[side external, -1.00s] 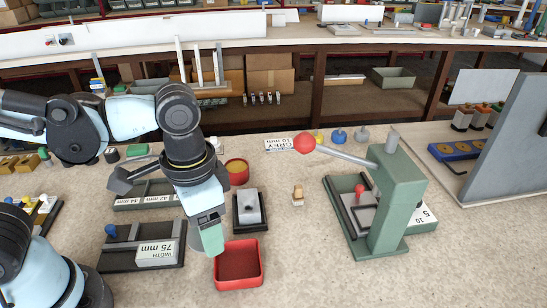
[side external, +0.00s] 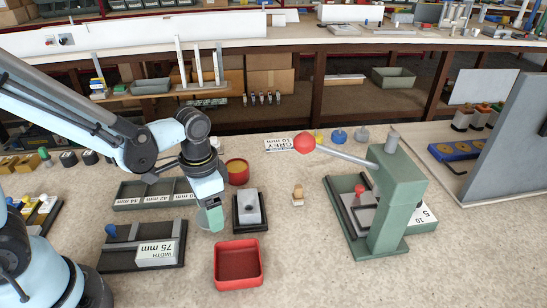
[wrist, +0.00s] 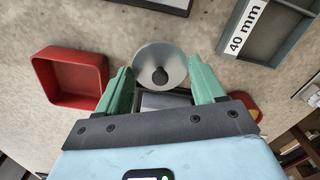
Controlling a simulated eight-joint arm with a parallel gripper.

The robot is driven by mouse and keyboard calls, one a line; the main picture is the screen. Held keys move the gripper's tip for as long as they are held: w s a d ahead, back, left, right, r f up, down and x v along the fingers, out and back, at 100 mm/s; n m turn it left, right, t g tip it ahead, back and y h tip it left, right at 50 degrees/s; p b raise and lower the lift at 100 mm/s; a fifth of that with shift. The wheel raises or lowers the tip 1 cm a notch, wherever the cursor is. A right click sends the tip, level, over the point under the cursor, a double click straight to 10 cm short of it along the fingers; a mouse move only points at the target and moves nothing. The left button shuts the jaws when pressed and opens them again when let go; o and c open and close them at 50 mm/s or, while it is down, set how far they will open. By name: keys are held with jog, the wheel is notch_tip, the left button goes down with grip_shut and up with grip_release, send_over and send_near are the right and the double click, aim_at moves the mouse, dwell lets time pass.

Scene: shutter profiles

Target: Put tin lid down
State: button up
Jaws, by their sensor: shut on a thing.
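The tin lid is a round silver disc with a black knob; it shows in the wrist view (wrist: 147,58) between the green fingertips of my gripper (wrist: 160,72). In the side view my gripper (side external: 213,215) points down left of the grey block fixture, and a pale edge of the lid (side external: 202,220) shows beside the fingers. My gripper is shut on the lid. I cannot tell whether the lid touches the bench. A round red tin with a yellow inside (side external: 237,172) stands behind my gripper, apart from the lid; it is mostly hidden in the wrist view.
An empty red tray (side external: 238,284) lies in front of my gripper. The grey block fixture (side external: 249,208) is close on the right, the 75 mm fixture (side external: 140,250) on the left, and a labelled sorting tray (side external: 150,205) behind left. A green lever press (side external: 390,200) stands farther right.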

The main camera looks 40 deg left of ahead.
jog(key=shift+f, duration=1.2)
jog(key=shift+f, duration=0.15)
jog(key=o, duration=1)
jog(key=a+r+n+t, duration=0.3)
jog(key=r+t, duration=0.1)
jog(key=r, duration=0.9)
jog(key=shift+s+a+r, duration=0.15)
jog(key=shift+s+a, duration=0.05)
jog(key=shift+s, duration=0.25)
jog(key=shift+a+r+n+t, duration=0.1)
jog(key=shift+a+n+t, duration=0.35)
jog(key=shift+t, duration=0.35)
jog(key=shift+a+r+n+t, duration=0.1)
jog(key=shift+a+n+t, duration=0.3)
jog(key=shift+t, duration=0.4)
